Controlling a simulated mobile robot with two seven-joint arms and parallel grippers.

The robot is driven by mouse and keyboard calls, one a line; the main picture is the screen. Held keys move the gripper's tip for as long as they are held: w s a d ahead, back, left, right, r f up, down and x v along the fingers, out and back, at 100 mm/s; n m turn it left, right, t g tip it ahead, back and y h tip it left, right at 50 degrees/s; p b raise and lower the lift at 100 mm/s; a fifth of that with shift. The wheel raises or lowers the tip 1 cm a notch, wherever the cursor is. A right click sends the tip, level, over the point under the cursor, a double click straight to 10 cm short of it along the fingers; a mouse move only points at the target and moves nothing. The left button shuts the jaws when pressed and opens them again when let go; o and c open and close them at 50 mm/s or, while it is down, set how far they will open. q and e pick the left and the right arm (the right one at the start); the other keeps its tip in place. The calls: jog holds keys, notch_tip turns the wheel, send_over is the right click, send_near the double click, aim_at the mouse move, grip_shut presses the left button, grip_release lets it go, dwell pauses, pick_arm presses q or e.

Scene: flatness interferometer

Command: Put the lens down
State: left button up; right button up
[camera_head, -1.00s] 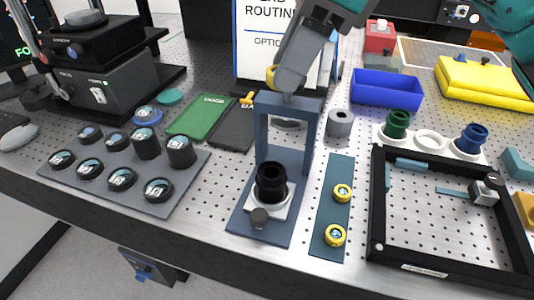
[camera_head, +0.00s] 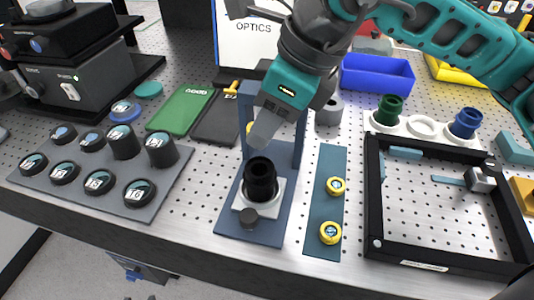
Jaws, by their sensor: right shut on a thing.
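The holder stands upright on a white block on the blue stand (camera_head: 226,222). Two more yellow-rimmed lenses (camera_head: 336,186) lie on a narrow blue plate (camera_head: 324,210) to the right. My left gripper is not in view.
A grey plate (camera_head: 105,204) with several black numbered pieces lies at the left. A black frame (camera_head: 375,200) stands at the right. A blue bin (camera_head: 376,78) and a white holder (camera_head: 423,127) with green and blue cups are behind. The stand's upright frame (camera_head: 300,130) rises behind the holder.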

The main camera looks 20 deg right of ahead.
aim_at(260, 170)
notch_tip(260, 170, down, 6)
jog(key=shift+f, duration=0.15)
jog(key=shift+s+f, duration=0.1)
jog(key=shift+f, duration=0.1)
